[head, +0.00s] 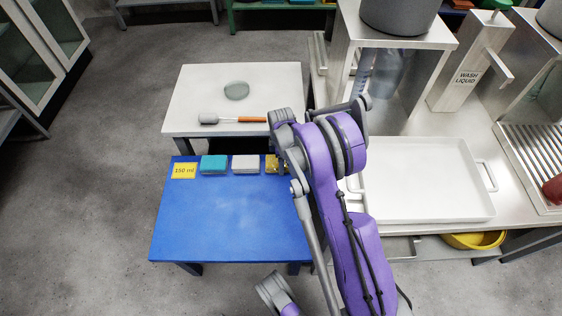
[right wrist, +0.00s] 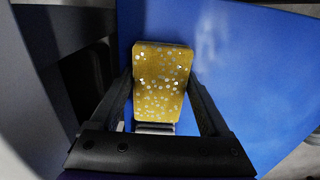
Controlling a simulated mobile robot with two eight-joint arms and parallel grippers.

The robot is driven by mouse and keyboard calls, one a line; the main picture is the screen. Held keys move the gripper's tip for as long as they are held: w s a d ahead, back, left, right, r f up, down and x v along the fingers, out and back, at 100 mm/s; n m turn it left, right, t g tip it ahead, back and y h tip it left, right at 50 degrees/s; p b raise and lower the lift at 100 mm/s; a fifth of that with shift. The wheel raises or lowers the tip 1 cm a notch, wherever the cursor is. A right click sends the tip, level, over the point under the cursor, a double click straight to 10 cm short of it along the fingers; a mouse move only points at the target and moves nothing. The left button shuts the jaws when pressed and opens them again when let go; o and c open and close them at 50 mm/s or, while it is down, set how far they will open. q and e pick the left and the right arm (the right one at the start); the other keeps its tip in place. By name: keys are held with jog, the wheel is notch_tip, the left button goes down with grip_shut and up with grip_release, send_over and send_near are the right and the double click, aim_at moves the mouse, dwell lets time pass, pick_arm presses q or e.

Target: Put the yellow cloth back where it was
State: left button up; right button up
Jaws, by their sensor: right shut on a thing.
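The yellow cloth (right wrist: 161,80) is a thick, pale-speckled rectangle in the right wrist view, held between the two fingers of my right gripper (right wrist: 163,98). In the head view only a bit of the cloth (head: 271,163) shows at the back right of the blue table (head: 225,220); my purple right arm hides the rest and most of the gripper. I cannot tell whether the cloth touches the table. My left gripper is not in view.
A teal cloth (head: 214,165), a white cloth (head: 245,164) and a "150 ml" label (head: 184,171) line the blue table's back edge. The front is clear. Behind, a white table (head: 190,88) holds a brush (head: 232,119) and glass dish (head: 236,91). A white tray (head: 425,190) lies right.

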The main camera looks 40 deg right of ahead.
jog(key=shift+f, duration=0.1)
jog(key=o, duration=1.3)
notch_tip(320, 180, up, 12)
jog(key=p, duration=0.3)
jog(key=s+a+r+m+t, duration=0.1)
jog(key=s+a+r+m, duration=0.1)
jog(key=s+a+r, duration=0.3)
jog(key=s+a+r+m+t, duration=0.1)
jog(key=s+a+r+m, duration=0.15)
jog(key=a+r, duration=0.4)
jog(key=s+a+m, duration=0.1)
jog(key=s+a, duration=0.2)
jog(key=s, duration=0.2)
jog(key=s+a+f+m+t, duration=0.1)
jog(key=s+a+m, duration=0.1)
jog(key=s+a, duration=0.2)
jog(key=s+a+m+t, duration=0.1)
jog(key=s+a+m, duration=0.1)
jog(key=s+a, duration=0.2)
jog(key=shift+s+f+m, duration=0.15)
jog(key=shift+s, duration=0.55)
jog(key=shift+s+f+m, duration=0.1)
jog(key=shift+s, duration=0.55)
